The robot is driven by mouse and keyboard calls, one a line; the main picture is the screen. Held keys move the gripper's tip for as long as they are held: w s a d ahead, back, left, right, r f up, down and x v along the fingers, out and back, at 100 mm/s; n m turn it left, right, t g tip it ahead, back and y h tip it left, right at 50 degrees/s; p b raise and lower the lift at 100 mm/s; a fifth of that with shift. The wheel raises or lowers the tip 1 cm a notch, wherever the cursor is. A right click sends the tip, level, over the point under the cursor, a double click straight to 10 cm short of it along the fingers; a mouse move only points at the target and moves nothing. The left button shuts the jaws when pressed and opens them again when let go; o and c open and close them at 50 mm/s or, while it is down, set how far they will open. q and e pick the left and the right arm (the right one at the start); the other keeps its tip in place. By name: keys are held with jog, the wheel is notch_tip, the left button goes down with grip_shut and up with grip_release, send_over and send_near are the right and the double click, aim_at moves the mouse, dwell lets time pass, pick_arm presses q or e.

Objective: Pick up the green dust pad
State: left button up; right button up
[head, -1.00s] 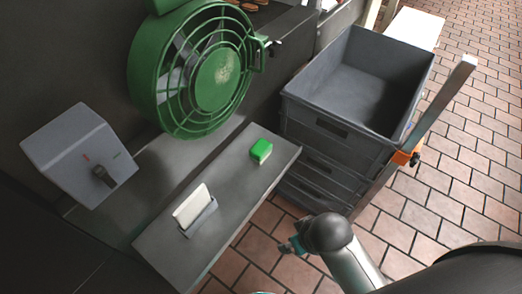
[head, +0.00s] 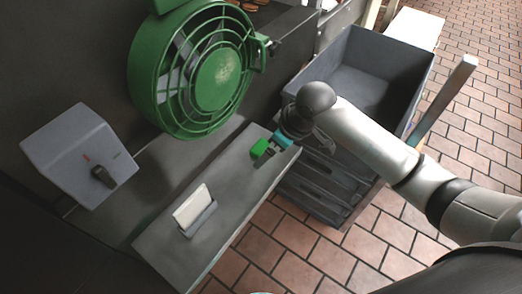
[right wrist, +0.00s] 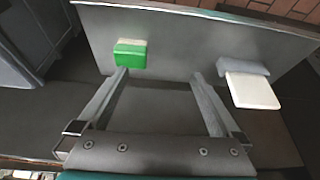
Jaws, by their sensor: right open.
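The green dust pad (head: 260,148) is a small green block with a pale layer along one side. It lies on the narrow grey shelf (head: 223,189), near the shelf's far right end. It also shows in the right wrist view (right wrist: 130,54), near the tip of the left-hand finger. My right gripper (head: 274,144) is right beside the pad in the head view. In the right wrist view its two fingers (right wrist: 160,76) are spread wide with nothing between them. I cannot tell whether a finger touches the pad. My left gripper is not in view.
A white card-like block in a grey holder (head: 195,211) stands on the shelf; it is at the right in the right wrist view (right wrist: 250,88). A green fan (head: 205,75) overhangs the back. A grey control box (head: 77,155) is left. Grey stacked crates (head: 330,180) stand at the right.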

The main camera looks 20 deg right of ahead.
aim_at(263, 147)
jog(key=w+d+r, duration=0.2)
jog(key=w+d, duration=0.2)
jog(key=b+x, duration=0.3)
jog(key=x, duration=0.6)
jog(key=shift+w+a+f, duration=0.2)
jog(key=shift+w+f, duration=0.05)
jog(key=b+x, duration=0.2)
jog(key=x, duration=0.3)
jog(key=shift+w+b, duration=0.1)
jog(key=shift+b, duration=0.25)
jog(key=shift+c, duration=0.4)
jog(key=shift+c, duration=1.4)
jog(key=shift+d, duration=0.1)
jog(key=c, duration=0.8)
jog(key=shift+c, duration=0.2)
